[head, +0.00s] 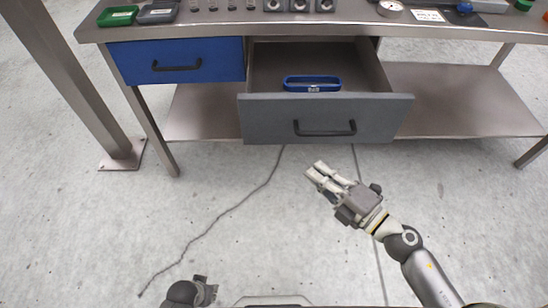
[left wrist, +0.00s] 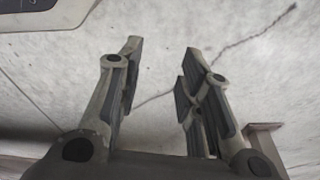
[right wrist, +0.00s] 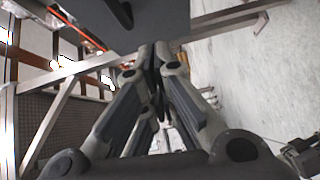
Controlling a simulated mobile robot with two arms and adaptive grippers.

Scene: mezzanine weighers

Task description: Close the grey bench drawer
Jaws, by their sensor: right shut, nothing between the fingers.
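The grey bench drawer (head: 265,118) is pulled well out from under the bench top, and its inside shows. Its front has a dark bar handle (head: 325,128). A blue open-topped tray (head: 312,86) lies in it. My right gripper (head: 314,170) is shut and empty, in front of and apart from the drawer front. In the right wrist view its fingers (right wrist: 155,60) meet, with the grey front (right wrist: 85,18) beyond them. My left gripper (head: 207,288) is low in the head view, far from the drawer; in the left wrist view (left wrist: 162,75) its fingers are apart over bare floor.
A blue drawer (head: 215,58) left of the grey one is shut. The bench top (head: 150,32) carries green and grey trays, small weights and a dial. A lower shelf (head: 460,105) runs beneath. A metal post (head: 60,75) stands at the left.

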